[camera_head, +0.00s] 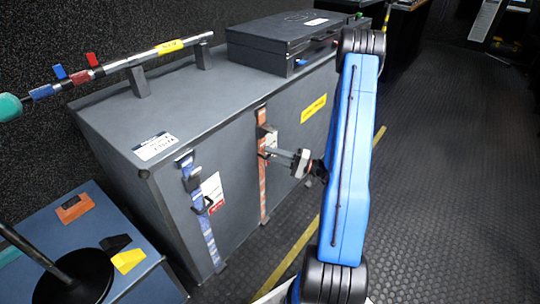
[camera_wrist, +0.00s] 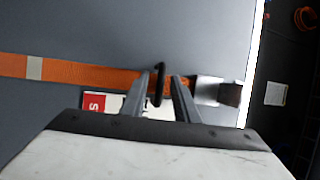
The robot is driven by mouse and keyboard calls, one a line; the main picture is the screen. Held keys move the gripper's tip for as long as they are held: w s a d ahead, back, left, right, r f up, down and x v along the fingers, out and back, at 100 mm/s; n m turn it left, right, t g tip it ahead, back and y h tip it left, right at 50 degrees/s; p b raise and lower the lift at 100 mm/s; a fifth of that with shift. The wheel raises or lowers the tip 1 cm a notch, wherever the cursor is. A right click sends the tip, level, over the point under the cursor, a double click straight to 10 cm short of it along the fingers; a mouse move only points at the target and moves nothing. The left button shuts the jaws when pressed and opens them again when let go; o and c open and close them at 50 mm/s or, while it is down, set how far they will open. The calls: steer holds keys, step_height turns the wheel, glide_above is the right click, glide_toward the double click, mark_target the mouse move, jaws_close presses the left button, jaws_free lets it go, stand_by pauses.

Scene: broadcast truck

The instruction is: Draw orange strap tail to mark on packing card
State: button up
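The orange strap (camera_head: 262,190) runs down the front of the large grey case, with a metal buckle (camera_head: 268,137) near its top. In the wrist view the strap (camera_wrist: 75,73) runs sideways, with a pale band (camera_wrist: 34,67) across it and the buckle (camera_wrist: 208,90) at right. My gripper (camera_head: 269,153) reaches the strap below the buckle. In the wrist view its fingers (camera_wrist: 162,77) are apart, with a black loop (camera_wrist: 159,84) standing between them; I cannot tell whether they touch it. A red and white card (camera_wrist: 97,102) lies beside the strap, partly hidden by my gripper.
A blue strap (camera_head: 206,235) and a red and white card (camera_head: 212,190) are left of the orange strap. A black case (camera_head: 275,40) and a rail (camera_head: 150,55) sit on the grey case (camera_head: 190,100). A blue box (camera_head: 145,280) stands at lower left. The floor at right is clear.

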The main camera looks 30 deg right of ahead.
steer(key=shift+w+a, duration=0.25)
jaws_close()
steer(key=shift+f, duration=4.25)
jaws_free()
steer(key=v, duration=1.7)
steer(key=shift+s, duration=0.25)
